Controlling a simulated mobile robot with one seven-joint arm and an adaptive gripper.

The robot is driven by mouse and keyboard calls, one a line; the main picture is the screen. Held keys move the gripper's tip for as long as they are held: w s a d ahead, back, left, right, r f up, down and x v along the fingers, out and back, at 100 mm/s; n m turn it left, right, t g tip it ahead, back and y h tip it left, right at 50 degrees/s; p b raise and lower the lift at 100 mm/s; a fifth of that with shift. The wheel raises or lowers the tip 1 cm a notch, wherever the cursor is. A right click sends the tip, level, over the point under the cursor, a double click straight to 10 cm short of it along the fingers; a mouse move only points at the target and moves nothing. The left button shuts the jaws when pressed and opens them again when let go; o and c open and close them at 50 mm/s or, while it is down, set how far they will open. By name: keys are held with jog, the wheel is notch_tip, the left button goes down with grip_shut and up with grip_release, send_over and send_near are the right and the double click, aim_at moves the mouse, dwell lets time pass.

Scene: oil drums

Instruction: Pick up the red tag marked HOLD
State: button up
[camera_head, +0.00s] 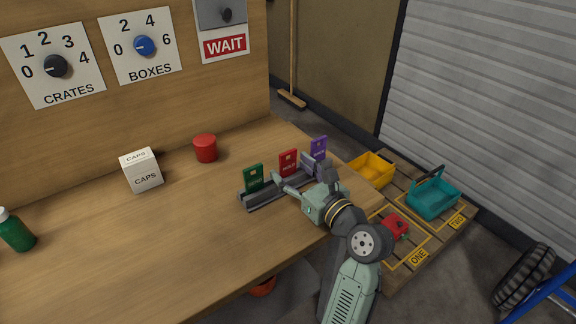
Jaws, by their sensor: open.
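The red tag (289,162) stands upright in a dark slotted rack (262,199) on the wooden bench, between a green tag (253,177) on its left and a purple tag (319,148) on its right. The small lettering on the red tag looks like HOLD. My gripper (292,172) is open at the rack, with its fingers close to the red tag, one to its lower left and one to its right. I cannot tell whether a finger touches the tag. My gripper hides part of the rack.
A white CAPS box (142,171), a red cylinder (205,148) and a green bottle (15,231) stand on the bench (150,250). A panel with dials rises behind. A pallet (440,232) with a yellow bin (371,170), a teal basket (432,198) and a red can (395,226) lies right.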

jog(key=shift+x, duration=1)
jog(key=c, duration=1.1)
jog(key=shift+o, duration=0.2)
